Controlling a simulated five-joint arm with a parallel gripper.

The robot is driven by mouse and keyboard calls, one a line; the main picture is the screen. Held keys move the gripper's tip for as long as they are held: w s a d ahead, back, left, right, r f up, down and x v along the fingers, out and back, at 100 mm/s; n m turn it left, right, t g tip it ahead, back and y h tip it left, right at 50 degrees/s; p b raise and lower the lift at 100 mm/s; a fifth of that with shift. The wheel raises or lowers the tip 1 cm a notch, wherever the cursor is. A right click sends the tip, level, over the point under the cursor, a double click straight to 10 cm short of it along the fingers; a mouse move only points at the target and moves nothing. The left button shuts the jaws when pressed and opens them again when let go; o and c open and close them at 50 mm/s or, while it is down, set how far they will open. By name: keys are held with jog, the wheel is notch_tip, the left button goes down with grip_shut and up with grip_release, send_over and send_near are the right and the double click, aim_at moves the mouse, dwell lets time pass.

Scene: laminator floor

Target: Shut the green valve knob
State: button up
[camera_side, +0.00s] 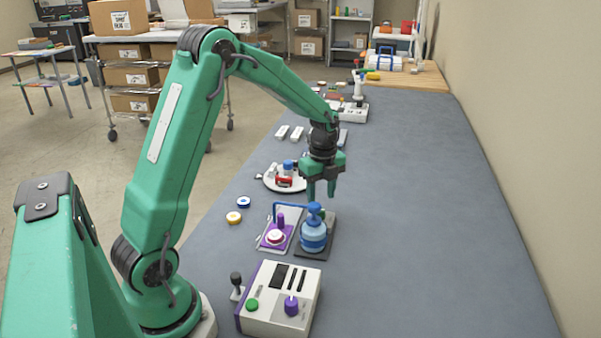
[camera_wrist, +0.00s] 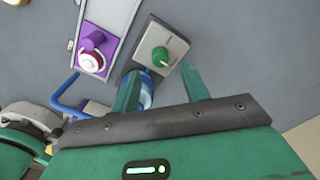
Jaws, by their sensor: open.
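The green valve knob (camera_wrist: 160,57) sits on a pale square plate (camera_wrist: 172,40) in the wrist view, just beyond my fingertips. In the side view it is mostly hidden behind a blue bottle-shaped fitting (camera_side: 313,236). My gripper (camera_side: 321,192) points down above and behind that blue fitting. In the wrist view my gripper (camera_wrist: 162,77) has its two green fingers apart. The knob shows in line with the gap between them, with no visible contact. Part of the blue fitting (camera_wrist: 147,92) shows between the fingers.
A purple knob (camera_wrist: 94,40) and a red-and-white button (camera_wrist: 91,62) stand on a panel beside the valve. A blue bent pipe (camera_wrist: 68,100) runs close by. A white control box (camera_side: 279,315) stands nearer the base. The grey bench (camera_side: 430,220) is clear on the right.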

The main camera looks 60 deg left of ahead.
aim_at(321, 214)
jog(key=shift+f, duration=2.3)
jog(key=c, duration=1)
